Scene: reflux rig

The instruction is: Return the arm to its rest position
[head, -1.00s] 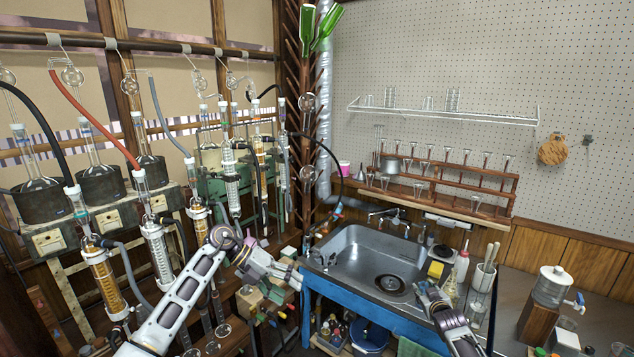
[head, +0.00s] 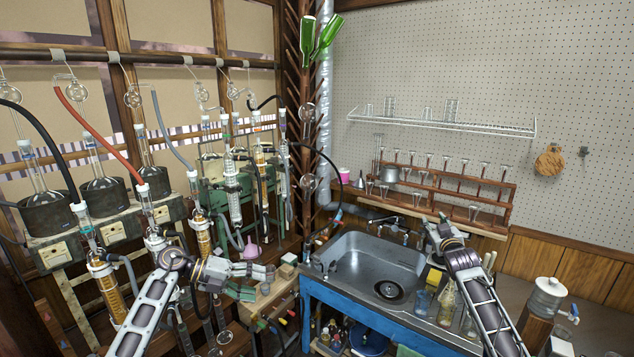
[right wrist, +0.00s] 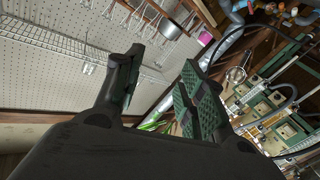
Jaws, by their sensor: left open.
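My left gripper (head: 262,282) is open and empty. It is in front of the glassware rig, near a small wooden stand, with its fingers pointing right. My right gripper (head: 434,228) is raised over the right end of the sink, near the wall. In the right wrist view its two green-padded fingers (right wrist: 157,88) are spread apart with nothing between them. A pink funnel (head: 251,249) stands just behind my left gripper.
The sink (head: 350,253) in its blue-framed bench lies between my arms. Bottles (head: 446,300) stand on its right side, beneath my right arm. A wooden glass rack (head: 450,185) is behind the right gripper. Condensers (head: 201,225) crowd the left.

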